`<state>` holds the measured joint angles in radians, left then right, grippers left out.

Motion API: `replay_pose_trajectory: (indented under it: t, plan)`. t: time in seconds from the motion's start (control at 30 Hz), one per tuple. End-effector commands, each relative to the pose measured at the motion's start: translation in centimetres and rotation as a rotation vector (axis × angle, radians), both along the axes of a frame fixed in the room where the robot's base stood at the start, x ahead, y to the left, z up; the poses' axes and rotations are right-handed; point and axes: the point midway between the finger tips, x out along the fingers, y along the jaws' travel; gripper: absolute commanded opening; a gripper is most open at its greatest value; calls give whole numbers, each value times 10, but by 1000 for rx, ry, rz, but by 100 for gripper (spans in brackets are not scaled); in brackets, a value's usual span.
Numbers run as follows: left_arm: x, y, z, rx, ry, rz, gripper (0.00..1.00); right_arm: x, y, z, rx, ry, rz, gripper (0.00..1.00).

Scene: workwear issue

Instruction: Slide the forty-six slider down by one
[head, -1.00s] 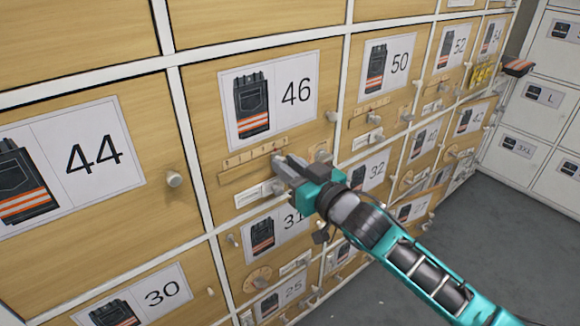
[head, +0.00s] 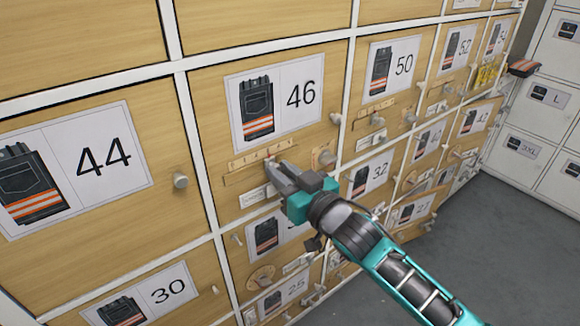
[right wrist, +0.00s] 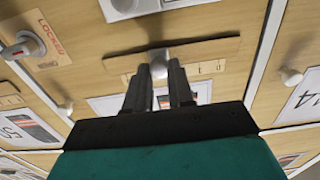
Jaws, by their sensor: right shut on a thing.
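The drawer front marked 46 (head: 222,124) carries a printed card of dark trousers with orange bands. Below the card runs the wooden scale strip (head: 248,158) of the forty-six slider, with small marks. My right gripper (head: 272,166) is at this strip, its fingers shut on the slider's knob. In the right wrist view the pale round slider knob (right wrist: 158,64) sits between the two fingertips (right wrist: 159,72). The fingers and knob hide part of the scale, so I cannot read the setting. My left gripper is not in view.
A white label strip (head: 256,194) is below the slider. A round knob (head: 336,118) and a small latch plate (head: 325,158) are to the right. In the wrist view a plate marked LOCKED (right wrist: 45,35) has a turning knob. Drawers 44 (head: 165,150) and 50 (head: 390,95) flank it.

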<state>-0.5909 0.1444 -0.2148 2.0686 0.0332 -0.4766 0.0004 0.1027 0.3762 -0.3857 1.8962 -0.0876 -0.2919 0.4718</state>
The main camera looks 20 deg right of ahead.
Motion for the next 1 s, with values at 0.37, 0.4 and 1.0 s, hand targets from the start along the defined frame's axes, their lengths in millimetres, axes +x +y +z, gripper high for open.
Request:
replay_pose_trajectory:
  t: [0.37,0.4,1.0]
  plan:
    - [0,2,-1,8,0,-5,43,0,0,0,-2,-2,0,38]
    - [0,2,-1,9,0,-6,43,0,0,0,-1,-1,0,42]
    - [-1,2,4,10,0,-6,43,-28,-10,0,-1,1,0,48]
